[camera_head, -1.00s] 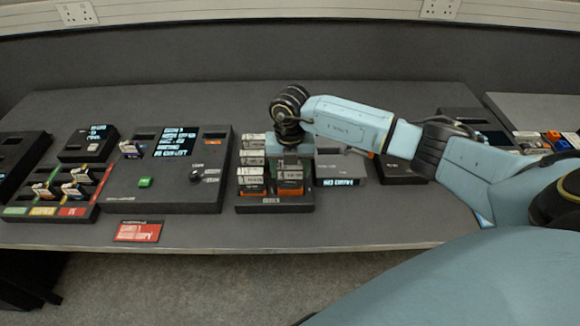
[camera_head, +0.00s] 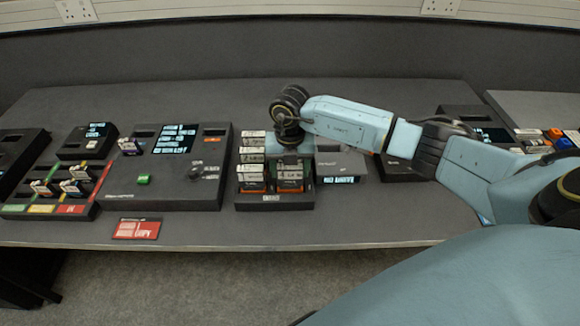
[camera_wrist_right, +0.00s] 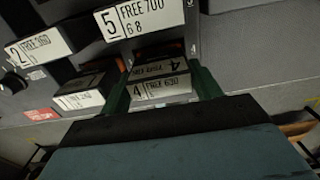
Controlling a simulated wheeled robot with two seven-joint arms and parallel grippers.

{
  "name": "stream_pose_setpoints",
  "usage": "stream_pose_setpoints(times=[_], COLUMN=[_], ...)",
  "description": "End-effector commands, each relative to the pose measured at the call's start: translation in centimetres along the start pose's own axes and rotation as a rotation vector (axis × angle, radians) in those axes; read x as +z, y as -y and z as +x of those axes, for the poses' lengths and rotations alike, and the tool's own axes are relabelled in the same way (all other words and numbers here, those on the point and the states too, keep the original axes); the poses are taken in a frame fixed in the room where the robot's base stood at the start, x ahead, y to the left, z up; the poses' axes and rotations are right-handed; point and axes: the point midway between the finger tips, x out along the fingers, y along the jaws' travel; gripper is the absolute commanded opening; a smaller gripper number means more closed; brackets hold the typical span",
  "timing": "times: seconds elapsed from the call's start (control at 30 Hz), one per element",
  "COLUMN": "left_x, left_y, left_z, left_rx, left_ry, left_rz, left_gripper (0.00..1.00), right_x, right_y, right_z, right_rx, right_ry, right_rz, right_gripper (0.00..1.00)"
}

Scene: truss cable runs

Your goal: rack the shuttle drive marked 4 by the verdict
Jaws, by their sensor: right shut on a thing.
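My right gripper (camera_wrist_right: 163,87) is shut on the drive marked 4 (camera_wrist_right: 165,88), with a green finger on each side of it; its label reads roughly "4 FREE 630". In the head view, my right gripper (camera_head: 290,165) is over the right column of a black dock (camera_head: 275,206) that holds several drives. Whether the drive is still seated there I cannot tell. A black console (camera_head: 165,190) with a lit screen (camera_head: 175,138) stands left of the dock; its text is too small to read. A rack (camera_head: 48,210) with green, yellow and red ends stands at far left. My left gripper is not in view.
Drives marked 5 (camera_wrist_right: 140,17), 2 (camera_wrist_right: 40,47) and 1 (camera_wrist_right: 80,98) sit near the held drive. A red card (camera_head: 137,228) lies before the console. A grey box with a display (camera_head: 341,168) stands right of the dock. The table front at right is clear.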

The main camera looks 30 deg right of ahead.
Motion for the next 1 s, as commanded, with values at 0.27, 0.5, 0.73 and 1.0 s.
stream_pose_setpoints(times=[0.27,0.5,0.73,1.0], left_x=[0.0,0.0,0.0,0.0], left_y=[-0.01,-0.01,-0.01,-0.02], left_z=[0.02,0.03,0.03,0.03], left_rx=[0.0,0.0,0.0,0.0], left_ry=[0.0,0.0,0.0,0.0], left_rz=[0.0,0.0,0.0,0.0], left_gripper=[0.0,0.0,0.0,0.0], right_x=[0.03,0.03,0.01,-0.03], right_y=[-0.04,-0.02,0.0,0.01], right_z=[-0.01,0.0,0.03,0.09], right_rx=[0.001,0.001,0.0,-0.001], right_ry=[0.001,0.001,0.0,-0.001], right_rz=[0.0,0.0,0.0,0.0], right_gripper=[0.15,0.82,0.89,1.0])
